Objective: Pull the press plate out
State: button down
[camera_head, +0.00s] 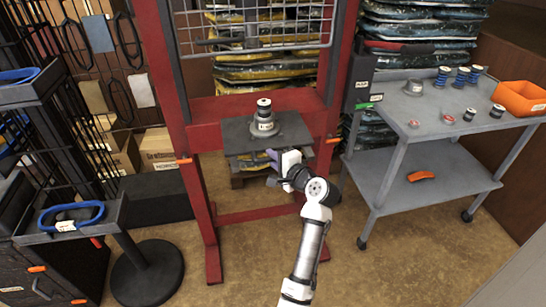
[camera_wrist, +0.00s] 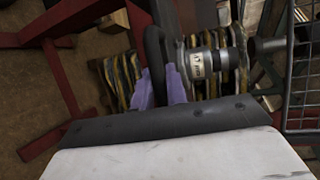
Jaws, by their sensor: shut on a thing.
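The press plate (camera_head: 238,138) is a dark flat plate lying level in the red press frame (camera_head: 203,133). A grey metal part (camera_head: 264,122) with a round flanged base and a labelled neck stands upright on it, and also shows in the wrist view (camera_wrist: 203,65). My gripper (camera_head: 274,160) is at the plate's front edge, with its arm reaching in from below. In the wrist view, my purple fingers (camera_wrist: 160,88) are shut on a dark loop-shaped handle (camera_wrist: 154,45) at the plate. The fingers' contact is partly hidden by the dark gripper body.
A grey cart (camera_head: 440,110) with an orange bin (camera_head: 519,97) and small parts stands at the right. A dark stand with a tray (camera_head: 70,218) is at the left. A wire guard (camera_head: 260,30) hangs above the plate. The floor in front of the press is open.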

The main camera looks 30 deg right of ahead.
jog(key=c, duration=1.4)
grip_release()
jog(key=b+v, duration=0.3)
jog(key=v, duration=1)
jog(key=shift+s, duration=0.4)
